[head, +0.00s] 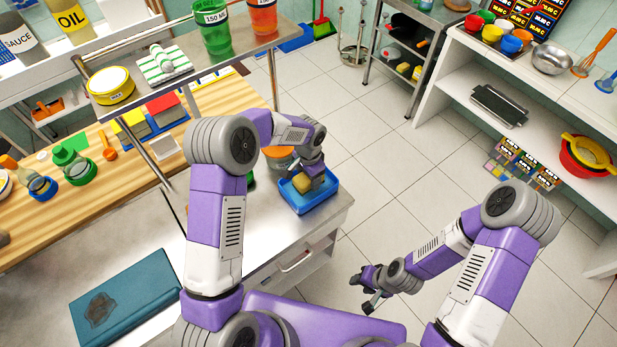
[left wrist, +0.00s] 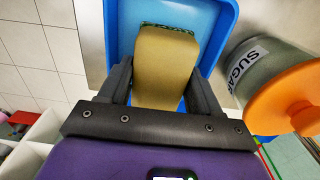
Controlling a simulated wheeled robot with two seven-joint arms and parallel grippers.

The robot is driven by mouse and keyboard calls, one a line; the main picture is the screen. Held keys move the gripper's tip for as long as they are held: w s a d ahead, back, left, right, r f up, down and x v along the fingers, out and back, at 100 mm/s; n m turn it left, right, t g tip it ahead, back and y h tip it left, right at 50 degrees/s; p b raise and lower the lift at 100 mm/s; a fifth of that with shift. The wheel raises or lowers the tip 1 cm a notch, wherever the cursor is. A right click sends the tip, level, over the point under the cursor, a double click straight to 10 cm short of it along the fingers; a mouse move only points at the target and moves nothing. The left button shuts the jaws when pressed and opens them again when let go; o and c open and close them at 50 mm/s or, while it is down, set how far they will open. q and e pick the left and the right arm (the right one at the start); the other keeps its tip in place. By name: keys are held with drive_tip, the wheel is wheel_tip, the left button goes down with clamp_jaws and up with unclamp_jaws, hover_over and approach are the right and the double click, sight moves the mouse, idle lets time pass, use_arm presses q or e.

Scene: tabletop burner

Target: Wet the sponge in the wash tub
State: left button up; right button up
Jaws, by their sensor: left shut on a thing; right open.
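The blue wash tub (head: 322,201) stands on the metal counter near its right corner. My left gripper (head: 306,178) is over the tub, pointing down, and is shut on the yellow sponge (head: 301,182). In the left wrist view the sponge (left wrist: 163,75) sits between the two dark fingers, with a green layer at its far end. The blue tub (left wrist: 118,18) lies behind and around it there. I cannot tell whether the sponge touches the tub's bottom or any water. My right gripper (head: 369,290) is open and empty, out over the floor.
A sugar jar with an orange lid (left wrist: 285,100) stands close beside the tub, partly hidden by my left arm in the head view. A teal book (head: 125,298) lies on the counter. A shelf with cups (head: 216,28) stands above the wooden counter.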

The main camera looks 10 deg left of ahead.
use_arm(q)
drive_tip(key=shift+r+p, duration=1.85)
drive_tip(key=shift+r, duration=1.3)
